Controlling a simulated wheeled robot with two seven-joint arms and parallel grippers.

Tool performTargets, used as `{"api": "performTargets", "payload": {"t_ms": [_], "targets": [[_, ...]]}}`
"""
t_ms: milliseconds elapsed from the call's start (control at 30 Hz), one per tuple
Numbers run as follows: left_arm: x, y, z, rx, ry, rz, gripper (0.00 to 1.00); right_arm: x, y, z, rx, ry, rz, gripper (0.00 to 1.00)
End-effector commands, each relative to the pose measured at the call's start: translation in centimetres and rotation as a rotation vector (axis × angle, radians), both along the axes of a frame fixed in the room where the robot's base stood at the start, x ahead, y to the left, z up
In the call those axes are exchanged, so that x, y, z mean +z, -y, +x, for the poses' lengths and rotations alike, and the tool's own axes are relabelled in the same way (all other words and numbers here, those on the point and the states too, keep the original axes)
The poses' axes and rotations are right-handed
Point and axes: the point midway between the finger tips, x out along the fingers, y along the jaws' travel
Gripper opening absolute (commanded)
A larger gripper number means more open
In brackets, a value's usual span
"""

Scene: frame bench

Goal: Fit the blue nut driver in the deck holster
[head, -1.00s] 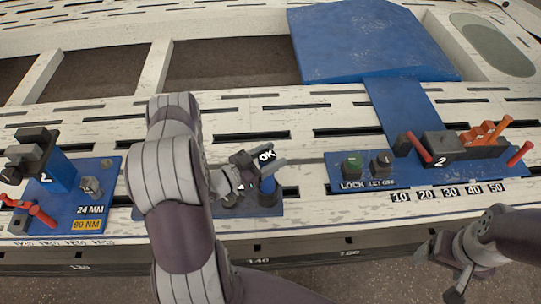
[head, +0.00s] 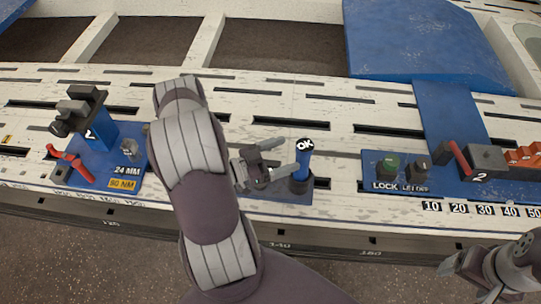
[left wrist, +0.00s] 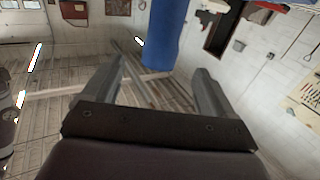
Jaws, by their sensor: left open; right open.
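The blue nut driver (head: 303,162) stands upright in a dark cup-like holster (head: 299,185) on a small blue deck plate (head: 275,192) at the middle of the bench. Its dark top carries an "OK" mark. My left gripper (head: 289,157) is open just left of the handle, its fingers pointing at it. My right gripper (head: 463,281) is open and empty at the lower right, away from the bench items. My left arm hides part of the plate.
A blue panel with a LOCK button (head: 387,165) and a dark block marked 2 (head: 486,162) stand to the right. A blue stand (head: 98,136) with red handles and a 24 MM label is at left. The slotted bench top (head: 300,85) is clear behind the driver.

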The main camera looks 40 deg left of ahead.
Motion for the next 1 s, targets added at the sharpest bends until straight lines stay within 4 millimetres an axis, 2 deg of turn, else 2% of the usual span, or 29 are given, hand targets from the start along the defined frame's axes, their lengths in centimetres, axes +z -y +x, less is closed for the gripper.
{"api": "performTargets", "payload": {"t_ms": [100, 300, 900, 967, 1000], "targets": [[0.1, -1.4, -2.3, 0.005, 0.000, -0.001, 0.86, 0.4, 0.0, 0.0, 0.000, 0.000, 0.000, 0.79], [0.0, -2.4, -4.1, 0.000, 0.000, -0.001, 0.86, 0.5, 0.0, 0.0, 0.000, 0.000, 0.000, 0.79], [-0.1, -2.4, -4.2, -0.002, -0.005, -0.001, 0.86, 0.5, 0.0, 0.0, 0.000, 0.000, 0.000, 0.79], [-0.9, -2.4, -4.2, -0.003, -0.044, 0.016, 0.86, 0.5, 0.0, 0.0, 0.000, 0.000, 0.000, 0.79], [-2.3, -2.7, -4.1, 0.016, -0.105, 0.039, 0.86, 0.5, 0.0, 0.0, 0.000, 0.000, 0.000, 0.79]]}}
